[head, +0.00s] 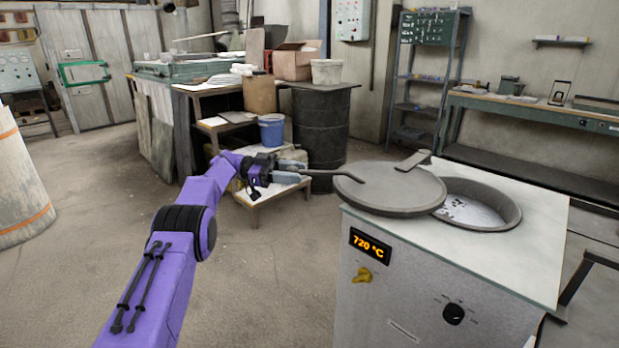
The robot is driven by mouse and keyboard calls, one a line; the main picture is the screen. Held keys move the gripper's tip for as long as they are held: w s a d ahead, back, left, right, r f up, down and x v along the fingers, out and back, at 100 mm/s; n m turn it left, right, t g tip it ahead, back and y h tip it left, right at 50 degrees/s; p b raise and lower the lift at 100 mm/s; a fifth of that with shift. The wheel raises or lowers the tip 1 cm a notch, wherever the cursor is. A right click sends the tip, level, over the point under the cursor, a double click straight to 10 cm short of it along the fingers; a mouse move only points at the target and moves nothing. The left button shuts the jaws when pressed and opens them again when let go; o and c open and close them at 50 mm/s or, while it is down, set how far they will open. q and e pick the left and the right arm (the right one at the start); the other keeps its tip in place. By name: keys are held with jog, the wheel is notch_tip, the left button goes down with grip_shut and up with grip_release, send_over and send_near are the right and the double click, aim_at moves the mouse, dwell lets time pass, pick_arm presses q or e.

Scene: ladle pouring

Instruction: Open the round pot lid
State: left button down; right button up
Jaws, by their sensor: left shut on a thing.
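The round pot lid (385,188) is a flat grey disc. It sits to the left of the pot opening, over the top left of the furnace box. The round pot (480,208) is largely uncovered, with shiny grey material inside, and the lid overlaps its left rim. A thin bent handle (340,179) runs left from the lid. My left gripper (302,172), on a purple arm, is shut on the end of this handle. A flat bracket (413,160) shows at the lid's back edge. My right gripper is not in view.
The furnace box (400,285) has a 720 °C display, a yellow knob and a black knob. Behind my gripper stand a low wooden stand, a blue bucket (271,130) and a dark barrel (320,130). The floor at the left front is clear.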

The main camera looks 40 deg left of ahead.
pick_arm(q)
jog(key=shift+r, duration=0.1)
jog(key=c, duration=0.7)
grip_release()
jog(key=shift+s, duration=0.1)
notch_tip(320, 180, up, 3)
jog(key=shift+r, duration=0.1)
jog(key=shift+s+d+r+b, duration=0.5)
jog(key=shift+s+r+b, duration=0.2)
jog(key=shift+b, duration=0.4)
jog(key=s+d+r, duration=0.2)
jog(key=s, duration=0.1)
jog(key=s+d+r+b, duration=0.1)
jog(key=s+d+r, duration=0.2)
jog(key=s+d+r+b, duration=0.1)
jog(key=s+d+r, duration=0.1)
jog(key=s+r, duration=0.1)
jog(key=shift+s+d+r, duration=0.15)
jog(key=shift+s+r, duration=0.1)
jog(key=shift+s, duration=0.2)
